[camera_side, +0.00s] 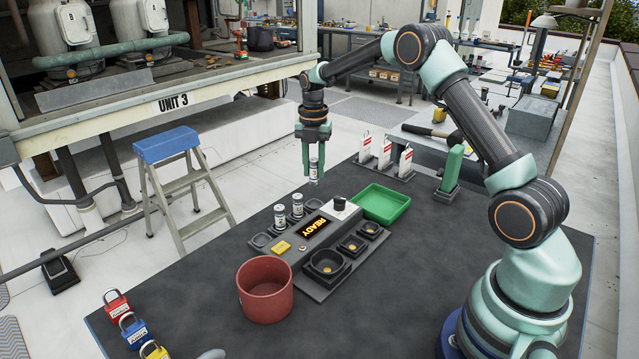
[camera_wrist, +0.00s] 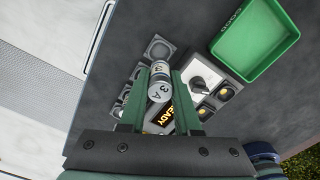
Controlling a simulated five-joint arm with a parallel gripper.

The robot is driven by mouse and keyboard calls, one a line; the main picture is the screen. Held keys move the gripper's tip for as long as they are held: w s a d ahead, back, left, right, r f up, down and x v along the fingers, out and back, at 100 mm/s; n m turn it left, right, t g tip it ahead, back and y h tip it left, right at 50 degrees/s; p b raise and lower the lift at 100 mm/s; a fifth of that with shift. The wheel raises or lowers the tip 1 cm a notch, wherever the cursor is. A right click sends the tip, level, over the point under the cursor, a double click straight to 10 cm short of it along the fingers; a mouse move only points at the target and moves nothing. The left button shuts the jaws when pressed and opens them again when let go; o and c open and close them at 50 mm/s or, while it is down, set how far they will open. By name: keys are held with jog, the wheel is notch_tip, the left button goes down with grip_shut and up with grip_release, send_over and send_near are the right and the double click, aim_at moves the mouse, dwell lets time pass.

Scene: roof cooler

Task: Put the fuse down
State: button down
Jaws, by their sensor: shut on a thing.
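My gripper (camera_side: 314,148) is shut on a small silver and white fuse (camera_side: 314,170) and holds it upright in the air above the back of the test unit. The unit's display (camera_side: 317,232) reads READY.
The unit has round black sockets (camera_side: 328,263) in front and a black knob (camera_side: 339,203). A green tray (camera_side: 368,208) lies right of it; a red bin (camera_side: 265,300) stands in front. Padlocks (camera_side: 133,330) lie at the left edge. White tagged items (camera_side: 384,152) stand behind.

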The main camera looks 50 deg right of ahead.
aim_at(316, 160)
notch_tip(316, 160, up, 11)
jog(key=shift+r, duration=0.2)
jog(key=s+r+m, duration=0.2)
jog(key=s+m, duration=0.1)
jog(key=s, duration=1.4)
jog(key=f, duration=1.9)
jog(key=shift+s+d+f, duration=0.1)
jog(key=shift+d+f, duration=0.15)
jog(key=shift+f, duration=0.3)
jog(key=c, duration=0.6)
grip_release()
